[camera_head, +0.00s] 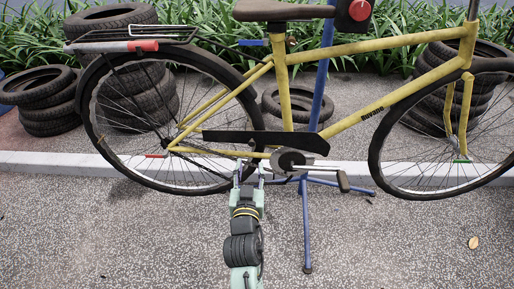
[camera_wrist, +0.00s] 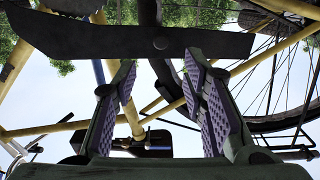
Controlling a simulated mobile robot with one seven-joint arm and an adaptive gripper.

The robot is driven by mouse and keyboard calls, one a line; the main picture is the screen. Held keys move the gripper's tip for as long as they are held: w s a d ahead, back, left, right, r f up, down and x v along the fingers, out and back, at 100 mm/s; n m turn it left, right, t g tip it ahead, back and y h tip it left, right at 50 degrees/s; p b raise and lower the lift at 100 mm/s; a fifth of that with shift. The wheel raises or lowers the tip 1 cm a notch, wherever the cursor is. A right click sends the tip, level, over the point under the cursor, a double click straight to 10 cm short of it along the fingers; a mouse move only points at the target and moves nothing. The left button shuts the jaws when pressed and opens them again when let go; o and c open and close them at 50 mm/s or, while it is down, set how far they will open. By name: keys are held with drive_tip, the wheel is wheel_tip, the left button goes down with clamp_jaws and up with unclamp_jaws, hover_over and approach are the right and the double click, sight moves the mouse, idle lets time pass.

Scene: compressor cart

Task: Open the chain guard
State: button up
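The chain guard (camera_head: 262,139) is a long dark plate on the yellow bicycle (camera_head: 345,124). It runs nearly level above the crank (camera_head: 292,160) and crosses the seat tube. In the wrist view the guard (camera_wrist: 90,38) spans the top, with a small round knob or bolt head on it between and beyond my fingertips. My gripper (camera_head: 249,170) is just below the guard's middle, left of the crank. In the wrist view my gripper (camera_wrist: 161,72) is open, with purple ridged pads apart and nothing between them. I cannot tell whether a fingertip touches the guard.
A blue repair stand (camera_head: 305,225) holds the bicycle, its legs spread on the pavement. The rear wheel (camera_head: 100,140) is left of my gripper and a pedal (camera_head: 343,181) is right. Stacked tyres (camera_head: 45,98) and a pale kerb (camera_head: 50,160) lie behind. The front pavement is mostly clear.

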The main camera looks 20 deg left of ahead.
sight(252, 144)
drive_tip(key=p+x, duration=0.2)
drive_tip(key=x, duration=0.8)
drive_tip(key=shift+w+a, duration=0.1)
drive_tip(key=shift+w, duration=0.15)
drive_tip(key=shift+c, duration=0.6)
clamp_jaws()
